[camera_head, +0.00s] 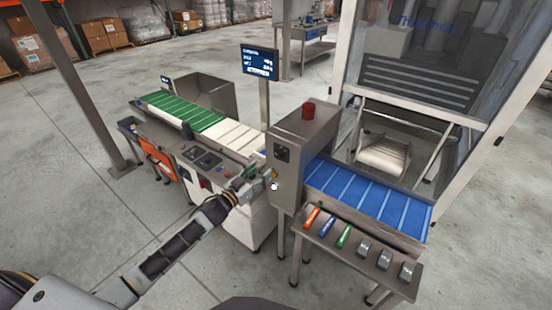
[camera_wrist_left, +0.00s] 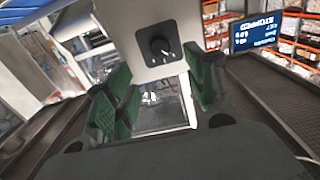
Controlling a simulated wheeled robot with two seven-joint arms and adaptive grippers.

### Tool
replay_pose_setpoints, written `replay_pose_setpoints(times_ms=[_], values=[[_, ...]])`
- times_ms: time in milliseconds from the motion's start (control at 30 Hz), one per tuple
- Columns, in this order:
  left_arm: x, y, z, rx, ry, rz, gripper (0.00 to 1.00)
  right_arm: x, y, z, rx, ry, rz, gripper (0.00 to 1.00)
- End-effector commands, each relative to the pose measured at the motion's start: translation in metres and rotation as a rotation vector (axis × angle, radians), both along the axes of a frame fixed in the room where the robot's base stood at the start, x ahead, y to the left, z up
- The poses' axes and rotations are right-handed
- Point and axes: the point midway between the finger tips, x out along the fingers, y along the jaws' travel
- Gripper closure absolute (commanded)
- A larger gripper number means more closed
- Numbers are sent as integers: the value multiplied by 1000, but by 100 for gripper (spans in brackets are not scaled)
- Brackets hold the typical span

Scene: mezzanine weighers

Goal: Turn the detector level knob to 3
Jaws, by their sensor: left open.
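The detector level knob (camera_wrist_left: 161,48) is a round black dial with a white pointer on a dark square plate. In the left wrist view it sits on the light metal face of the detector housing, just beyond my fingers; its numbers are too small to read. In the head view the dark plate (camera_head: 282,153) shows on the housing (camera_head: 306,130), which has a red lamp on top. My left gripper (camera_head: 259,187) is open, in front of the housing and below the plate. Its green-padded fingers (camera_wrist_left: 155,100) stand apart with nothing between them. My right gripper is not in view.
A blue belt (camera_head: 365,190) leaves the housing to the right, and a green and white belt (camera_head: 200,120) lies to its left. A display screen (camera_head: 260,63) stands behind. A small shelf (camera_head: 345,250) with coloured handles and metal weights sits at front right.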

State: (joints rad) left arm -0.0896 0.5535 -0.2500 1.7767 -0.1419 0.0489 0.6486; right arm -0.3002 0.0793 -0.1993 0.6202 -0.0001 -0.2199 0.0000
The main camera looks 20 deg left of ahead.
Motion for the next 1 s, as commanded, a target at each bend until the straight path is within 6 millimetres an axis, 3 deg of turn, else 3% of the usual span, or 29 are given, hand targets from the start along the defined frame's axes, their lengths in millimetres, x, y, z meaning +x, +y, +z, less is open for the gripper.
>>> replay_pose_setpoints(times_ms=[1000], values=[[72, -26, 1, 0, 0, 1, 46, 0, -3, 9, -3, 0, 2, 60]])
